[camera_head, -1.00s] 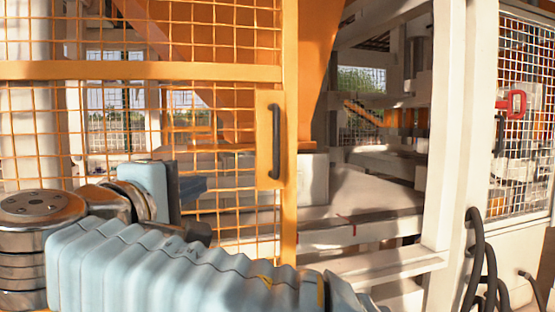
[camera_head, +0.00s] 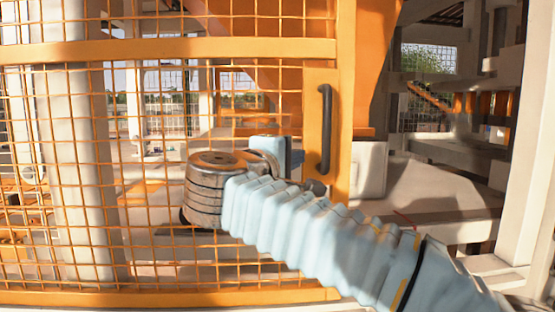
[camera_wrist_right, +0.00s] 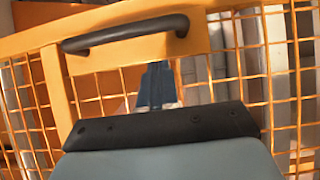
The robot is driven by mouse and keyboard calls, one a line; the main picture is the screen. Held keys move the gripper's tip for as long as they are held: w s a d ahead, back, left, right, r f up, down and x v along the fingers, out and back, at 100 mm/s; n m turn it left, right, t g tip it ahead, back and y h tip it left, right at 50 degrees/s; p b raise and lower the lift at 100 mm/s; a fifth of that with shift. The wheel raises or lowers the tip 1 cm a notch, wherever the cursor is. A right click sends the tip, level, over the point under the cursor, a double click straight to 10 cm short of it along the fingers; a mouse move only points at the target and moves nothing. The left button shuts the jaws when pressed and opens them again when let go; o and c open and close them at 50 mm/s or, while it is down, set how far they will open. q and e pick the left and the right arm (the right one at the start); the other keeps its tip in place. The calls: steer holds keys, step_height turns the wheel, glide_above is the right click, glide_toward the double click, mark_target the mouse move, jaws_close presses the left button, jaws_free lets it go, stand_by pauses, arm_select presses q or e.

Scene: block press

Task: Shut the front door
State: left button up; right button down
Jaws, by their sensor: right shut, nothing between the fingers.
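The front door (camera_head: 322,60) is an orange frame with wire mesh, in the left and middle of the head view. To its right is an open gap into the machine. Its black bar handle (camera_head: 324,130) stands upright on the door's right edge; it also shows in the right wrist view (camera_wrist_right: 125,34). My right gripper (camera_head: 318,187) is in front of the door, just below the handle. In the right wrist view its fingers (camera_wrist_right: 157,78) are together and empty, pointing at the door beside the handle. I cannot tell whether they touch the door. My left gripper is out of view.
A white post (camera_head: 528,150) stands at the right, beyond the opening. Inside the opening are pale machine parts (camera_head: 425,185) and a white block (camera_head: 369,168). My right arm crosses the lower right of the head view.

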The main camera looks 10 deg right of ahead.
steer(key=shift+d, duration=1.65)
steer(key=shift+d, duration=0.1)
